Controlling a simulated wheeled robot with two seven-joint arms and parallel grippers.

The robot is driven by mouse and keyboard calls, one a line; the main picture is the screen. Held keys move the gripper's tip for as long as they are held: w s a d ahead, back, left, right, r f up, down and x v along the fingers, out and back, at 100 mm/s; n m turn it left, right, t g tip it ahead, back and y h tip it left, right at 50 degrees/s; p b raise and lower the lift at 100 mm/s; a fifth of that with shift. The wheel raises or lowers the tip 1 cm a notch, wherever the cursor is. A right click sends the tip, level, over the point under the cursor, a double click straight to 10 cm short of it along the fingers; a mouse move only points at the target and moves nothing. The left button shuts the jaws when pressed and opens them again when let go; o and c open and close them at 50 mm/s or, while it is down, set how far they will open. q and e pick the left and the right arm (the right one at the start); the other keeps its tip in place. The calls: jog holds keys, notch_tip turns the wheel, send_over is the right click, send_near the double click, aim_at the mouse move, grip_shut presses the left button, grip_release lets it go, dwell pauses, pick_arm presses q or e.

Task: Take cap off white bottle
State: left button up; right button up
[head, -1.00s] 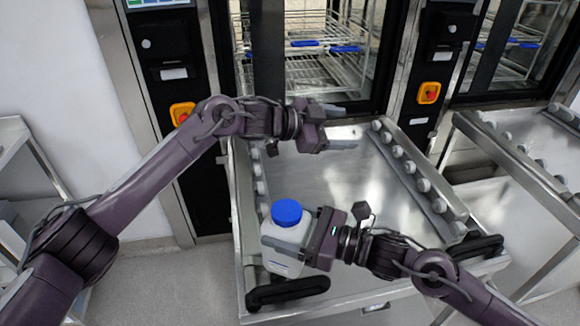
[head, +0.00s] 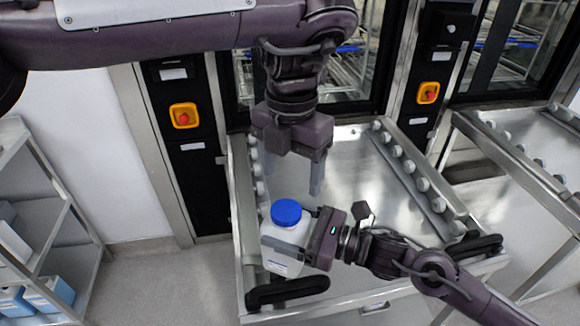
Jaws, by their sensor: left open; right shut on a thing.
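The white bottle (head: 284,245) stands upright near the front left of the metal trolley top, with its blue cap (head: 286,212) on. My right gripper (head: 288,238) is shut around the bottle body from the right, below the cap. My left gripper (head: 290,185) is open and empty. It points downward above and behind the cap, its fingers apart and not touching the cap.
The metal trolley (head: 350,190) has roller rails along both sides and black handles (head: 288,291) at the front. Washer doors with orange emergency buttons (head: 184,116) stand behind. A grey shelf (head: 40,215) is at the left. The trolley's middle is clear.

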aim_at(287, 208)
pick_arm(q)
jog(key=shift+a+f, duration=0.2)
jog(key=shift+f, duration=0.05)
notch_tip(287, 208, down, 7)
jog(key=shift+f, duration=0.2)
jog(key=shift+d, duration=0.1)
jog(key=c, duration=1)
jog(key=n, duration=0.5)
jog(key=shift+d, duration=0.1)
jog(key=n, duration=0.5)
jog(key=shift+w, duration=0.15)
jog(key=n, duration=0.4)
jog(key=shift+r, duration=0.1)
jog(key=n, duration=0.5)
jog(key=shift+a+n, duration=0.3)
jog(key=shift+n, duration=0.1)
jog(key=shift+r, duration=0.2)
